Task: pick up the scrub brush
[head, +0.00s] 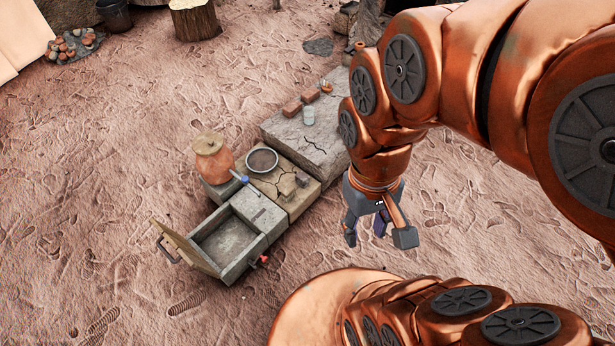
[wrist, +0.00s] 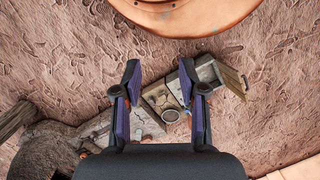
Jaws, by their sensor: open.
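My gripper (head: 366,229) is open and empty, hanging in the air to the right of the low row of stone blocks. In the wrist view its two purple-padded fingers (wrist: 160,76) stand wide apart, with the blocks far below. No thing is clearly recognisable as the scrub brush. Small brown pieces (head: 288,188) lie on the tan block (head: 298,205) beside a round dark pan (head: 262,160); one of them may be the brush, but they are too small to tell. My gripper is well apart from all of these.
An open stone box (head: 225,243) with a tilted lid stands at the near end. An orange clay pot (head: 212,158) sits behind it. A cracked slab (head: 315,140) carries reddish bricks (head: 291,107) and a pale glass (head: 308,115). The muddy ground on the left is free.

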